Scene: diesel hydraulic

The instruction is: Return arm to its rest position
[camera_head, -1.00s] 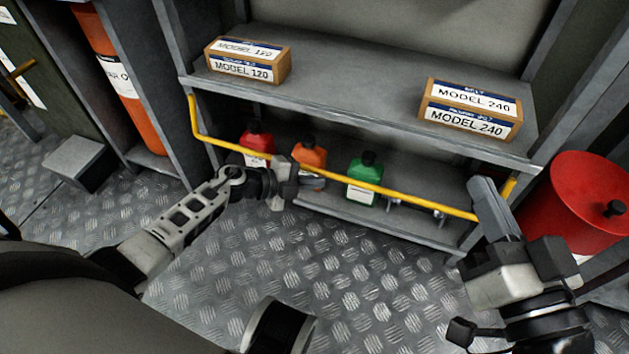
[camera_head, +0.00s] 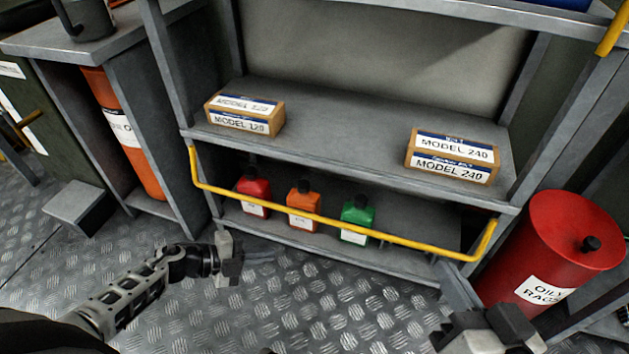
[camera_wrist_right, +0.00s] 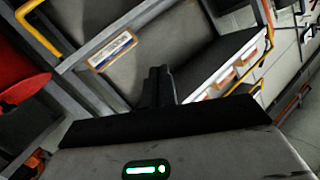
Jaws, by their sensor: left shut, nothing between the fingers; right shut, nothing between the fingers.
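My left gripper (camera_head: 229,259) is shut and empty. It hangs over the floor in front of the shelf's lower left end, clear of the bottles. My right gripper (camera_head: 456,283) is at the lower right of the head view, in front of the shelf's right end. It is shut and empty, its fingers pointing up and left in the picture. The right wrist view shows its closed fingers (camera_wrist_right: 158,86) in the middle, with nothing held.
A yellow rail (camera_head: 340,229) crosses the lower shelf's front. Behind it stand red (camera_head: 254,194), orange (camera_head: 302,208) and green (camera_head: 356,219) bottles. Two boxes (camera_head: 245,113) (camera_head: 452,157) sit above. A red drum (camera_head: 560,240) stands close to my right gripper. Patterned floor (camera_head: 310,310) is clear.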

